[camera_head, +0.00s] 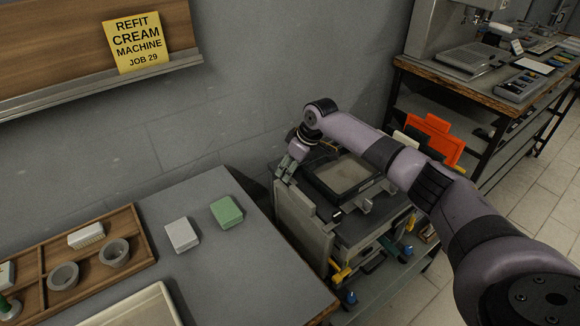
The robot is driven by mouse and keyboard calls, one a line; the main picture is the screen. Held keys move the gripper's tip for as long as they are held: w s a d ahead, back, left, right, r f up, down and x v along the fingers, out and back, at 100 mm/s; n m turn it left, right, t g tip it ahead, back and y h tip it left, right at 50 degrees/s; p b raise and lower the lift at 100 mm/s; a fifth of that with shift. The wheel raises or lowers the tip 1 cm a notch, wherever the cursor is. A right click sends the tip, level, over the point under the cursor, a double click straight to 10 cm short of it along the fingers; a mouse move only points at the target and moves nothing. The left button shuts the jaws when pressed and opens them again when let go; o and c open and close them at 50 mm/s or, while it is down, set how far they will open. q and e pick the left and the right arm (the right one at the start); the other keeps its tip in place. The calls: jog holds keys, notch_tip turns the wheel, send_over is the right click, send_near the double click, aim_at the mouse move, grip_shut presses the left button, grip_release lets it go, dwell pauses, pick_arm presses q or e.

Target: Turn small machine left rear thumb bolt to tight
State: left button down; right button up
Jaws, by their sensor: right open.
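The small machine (378,232) is a grey box with a dark framed top and a pale panel, standing right of the grey table. My right arm reaches over it from the right. My right gripper (285,172) is open, pointing down at the machine's rear left corner. I cannot tell whether its fingers touch anything there. The left rear thumb bolt cannot be made out; the gripper covers that corner. My left gripper is not in view.
The grey table (225,262) holds a wooden tray (141,257) with cups, a white block (182,235) and a green block (227,212). Orange panels (435,137) stand behind my right arm. A workbench (480,92) is at the back right. The wall is close behind the machine.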

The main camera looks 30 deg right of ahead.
grip_shut()
dwell(0.5)
